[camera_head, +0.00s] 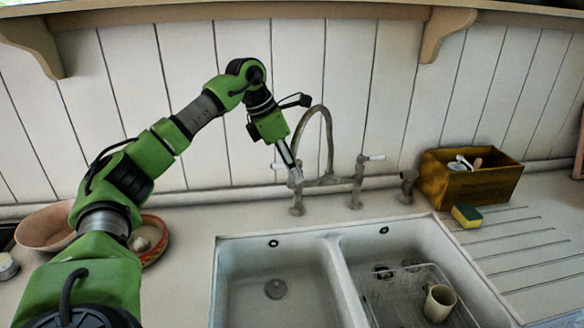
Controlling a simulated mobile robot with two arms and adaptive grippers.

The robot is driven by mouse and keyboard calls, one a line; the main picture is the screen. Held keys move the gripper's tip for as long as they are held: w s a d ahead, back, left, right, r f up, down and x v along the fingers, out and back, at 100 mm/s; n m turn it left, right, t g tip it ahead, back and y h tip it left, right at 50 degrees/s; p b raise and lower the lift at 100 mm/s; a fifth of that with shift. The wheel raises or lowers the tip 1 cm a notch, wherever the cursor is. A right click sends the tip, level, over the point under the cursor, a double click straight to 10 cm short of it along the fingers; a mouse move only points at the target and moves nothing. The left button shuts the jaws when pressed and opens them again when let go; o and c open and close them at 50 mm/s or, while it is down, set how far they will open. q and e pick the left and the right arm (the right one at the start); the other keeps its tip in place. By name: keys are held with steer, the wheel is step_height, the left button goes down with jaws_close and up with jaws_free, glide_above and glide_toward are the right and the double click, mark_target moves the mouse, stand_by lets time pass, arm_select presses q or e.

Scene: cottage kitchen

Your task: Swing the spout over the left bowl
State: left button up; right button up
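The grey metal tap stands behind the double white sink. Its arched spout (328,130) rises from the bridge between two lever handles and curves over to the left, toward my gripper. My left gripper (293,178) points down beside the left side of the spout, near the left handle. Its fingers look close together; I cannot tell whether they touch the spout or hold anything. The spout's lower end is hidden or blends with the gripper. The left bowl (245,295) is empty, with a drain in its floor. My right gripper is not in view.
The right bowl (405,250) holds a wire rack (397,305) with a cream cup (439,303). A wooden box (475,185) and a sponge (467,216) stand at the right. Bowls (47,228) sit at the left behind my arm. A shelf bracket (445,30) hangs above.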

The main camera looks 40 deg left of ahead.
arm_select(q)
steer(key=v, duration=1.2)
steer(key=shift+d, duration=0.1)
